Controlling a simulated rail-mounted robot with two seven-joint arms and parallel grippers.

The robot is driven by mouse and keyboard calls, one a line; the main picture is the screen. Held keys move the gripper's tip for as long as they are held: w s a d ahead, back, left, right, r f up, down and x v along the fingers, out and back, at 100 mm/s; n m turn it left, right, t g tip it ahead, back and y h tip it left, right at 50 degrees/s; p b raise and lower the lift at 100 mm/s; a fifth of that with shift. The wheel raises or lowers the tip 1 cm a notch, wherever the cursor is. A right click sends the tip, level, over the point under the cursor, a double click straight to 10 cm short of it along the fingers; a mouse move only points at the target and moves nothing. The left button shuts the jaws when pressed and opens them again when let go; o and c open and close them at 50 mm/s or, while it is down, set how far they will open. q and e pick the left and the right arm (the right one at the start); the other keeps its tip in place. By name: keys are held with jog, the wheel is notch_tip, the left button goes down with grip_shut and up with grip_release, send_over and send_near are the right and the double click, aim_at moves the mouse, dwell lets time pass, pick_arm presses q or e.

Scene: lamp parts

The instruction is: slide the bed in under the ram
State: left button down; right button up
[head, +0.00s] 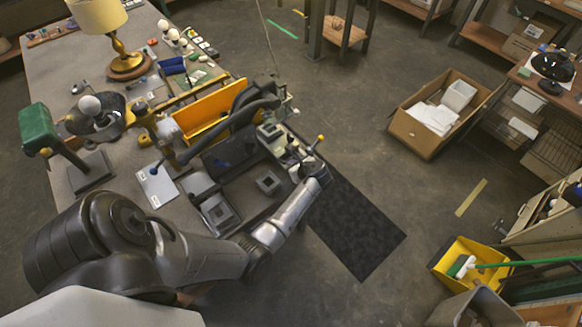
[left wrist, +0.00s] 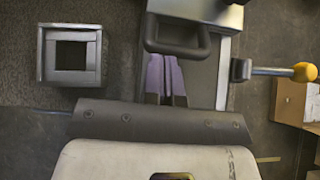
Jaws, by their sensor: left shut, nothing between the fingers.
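The press (head: 270,132) stands at the right edge of the bench. My left gripper (head: 296,160) is beside it, partly hidden by its own wrist. In the left wrist view my left gripper (left wrist: 166,82) is shut and empty, its fingertips close to the dark loop handle (left wrist: 205,42). I cannot tell whether they touch it. What looks like the bed (left wrist: 224,78) is a flat grey plate running under the block at the top edge, perhaps the ram (left wrist: 205,9). Its far end is hidden. A lever with a yellow knob (left wrist: 304,72) sticks out right; the knob also shows in the head view (head: 320,138).
A square grey block with a recess (head: 268,182) sits left of the gripper, also seen in the left wrist view (left wrist: 72,55). A grey box (head: 218,211) and a yellow bin (head: 210,110) stand nearby. A lamp (head: 125,65) stands farther back. A dark mat (head: 358,230) covers the floor.

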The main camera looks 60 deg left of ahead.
pick_arm(q)
jog(key=shift+s+a+f, duration=0.1)
jog(key=shift+s+f, duration=0.05)
jog(key=p+v, duration=0.1)
jog(key=v, duration=1.3)
jog(key=shift+w+p, duration=0.2)
jog(key=shift+p, duration=0.1)
